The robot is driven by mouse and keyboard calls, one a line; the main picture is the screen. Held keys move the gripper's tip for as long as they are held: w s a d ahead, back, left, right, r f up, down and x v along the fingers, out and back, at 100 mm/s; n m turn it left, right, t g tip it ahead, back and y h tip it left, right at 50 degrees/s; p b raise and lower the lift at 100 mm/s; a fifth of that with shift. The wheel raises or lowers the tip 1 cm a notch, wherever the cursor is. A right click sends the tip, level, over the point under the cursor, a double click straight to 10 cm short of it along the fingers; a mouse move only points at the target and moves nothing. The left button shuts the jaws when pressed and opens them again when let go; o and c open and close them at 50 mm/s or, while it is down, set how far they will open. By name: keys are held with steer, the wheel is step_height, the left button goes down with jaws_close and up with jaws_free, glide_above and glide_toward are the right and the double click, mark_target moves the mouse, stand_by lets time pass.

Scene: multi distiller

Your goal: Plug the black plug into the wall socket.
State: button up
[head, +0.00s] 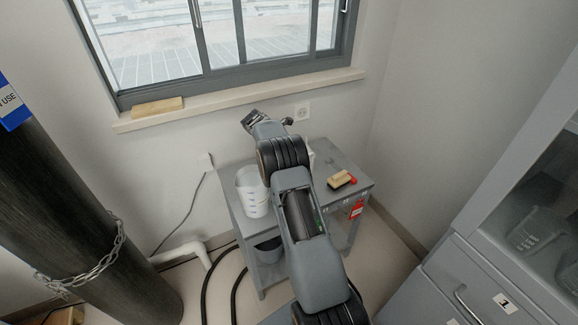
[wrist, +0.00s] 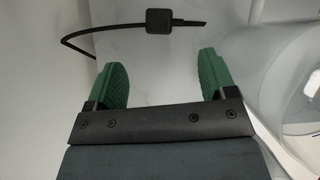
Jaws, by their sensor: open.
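The wall socket (head: 302,110) is a small white plate on the wall below the window's right part. My gripper (head: 254,117) is above the back of the grey table, left of the socket. In the wrist view its two green fingers (wrist: 163,80) are spread apart with nothing between them. A black plug (wrist: 158,21) with a thin black cord lies beyond the fingertips in the wrist view, apart from them. I cannot make out the plug in the head view.
The grey table (head: 360,185) carries a white beaker (head: 252,192) and a wooden-backed brush (head: 342,180). A white wall box (head: 205,161) with a grey cable is to the left. The windowsill (head: 220,104) juts out above. A cabinet (head: 490,270) stands at right.

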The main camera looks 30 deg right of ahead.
steer(key=shift+x, duration=2.65)
steer(key=shift+b+x, duration=0.75)
steer(key=shift+x, duration=1.85)
steer(key=shift+w, duration=0.1)
steer(key=c, duration=1)
